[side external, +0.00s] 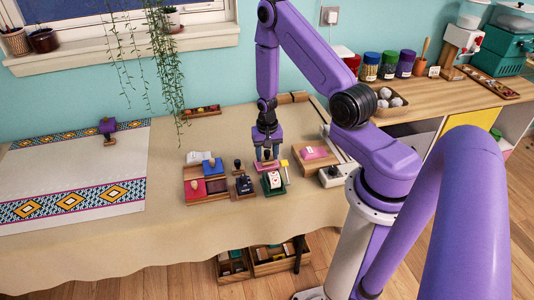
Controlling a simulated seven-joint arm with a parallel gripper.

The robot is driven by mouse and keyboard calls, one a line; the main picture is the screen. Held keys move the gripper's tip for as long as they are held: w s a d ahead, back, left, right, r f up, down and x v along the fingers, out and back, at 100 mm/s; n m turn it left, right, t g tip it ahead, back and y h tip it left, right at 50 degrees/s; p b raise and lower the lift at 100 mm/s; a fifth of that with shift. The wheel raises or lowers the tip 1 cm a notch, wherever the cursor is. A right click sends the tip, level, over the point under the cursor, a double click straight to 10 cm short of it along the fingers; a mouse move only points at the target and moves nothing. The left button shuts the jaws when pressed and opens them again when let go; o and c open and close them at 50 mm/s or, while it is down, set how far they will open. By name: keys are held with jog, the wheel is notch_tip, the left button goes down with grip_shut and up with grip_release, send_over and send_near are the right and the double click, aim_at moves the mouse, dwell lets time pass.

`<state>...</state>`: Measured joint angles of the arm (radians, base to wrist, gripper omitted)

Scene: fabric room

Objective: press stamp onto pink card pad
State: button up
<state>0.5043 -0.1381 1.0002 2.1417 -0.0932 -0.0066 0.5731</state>
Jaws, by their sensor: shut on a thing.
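My gripper (267,155) points down over the right part of the cloth-covered table. It is shut on a small stamp (268,164) with a brown base; the fingers hide most of its handle. The stamp shows just above or at the back edge of a green-framed pad (264,187) with a white, red-marked face; whether they touch I cannot tell. A pink pad or card stack (313,153) lies in a wooden tray (328,163) to the right of my gripper, apart from it.
A wooden tray (206,198) with red and blue pads stands left, beside dark stamps (244,185). A small yellow-topped item (284,163) stands close right of my gripper. Another stamp (334,172) is farther right. A patterned runner (70,180) with a purple object (107,127) covers the left.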

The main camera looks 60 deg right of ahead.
jog(key=shift+f, duration=0.65)
dwell(1.3)
jog(key=shift+r, duration=0.1)
jog(key=shift+r, duration=3.45)
jog(key=shift+c, duration=0.2)
